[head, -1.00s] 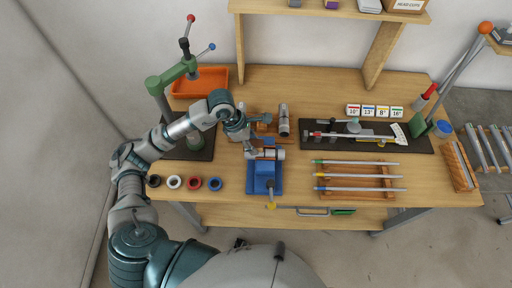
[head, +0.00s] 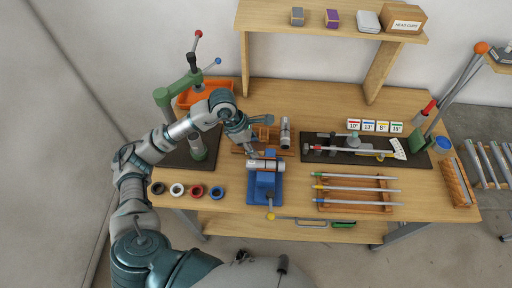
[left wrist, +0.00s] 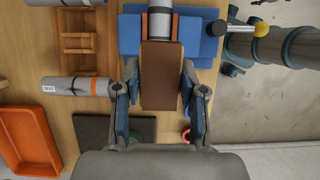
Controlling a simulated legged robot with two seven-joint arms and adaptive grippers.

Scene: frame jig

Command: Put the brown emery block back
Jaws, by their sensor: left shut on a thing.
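My left gripper (left wrist: 160,88) is shut on the brown emery block (left wrist: 161,75), with one finger on each long side in the left wrist view. In the head view the left gripper (head: 247,142) is just behind the blue vise (head: 265,187); I cannot make out the block there. The vise also shows in the left wrist view (left wrist: 201,46). A grey cylinder with an orange band (head: 265,165) lies across the vise. A wooden holder (left wrist: 78,42) with open slots is beside the vise. My right gripper is not in view.
Another grey cylinder (head: 285,133) is right of the holder; one marked with text (left wrist: 75,87) lies nearer the orange bin (left wrist: 30,140). A green press (head: 190,90) stands left. Several rings (head: 196,190) line the front edge. Rods on a wooden rack (head: 325,206) are at right.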

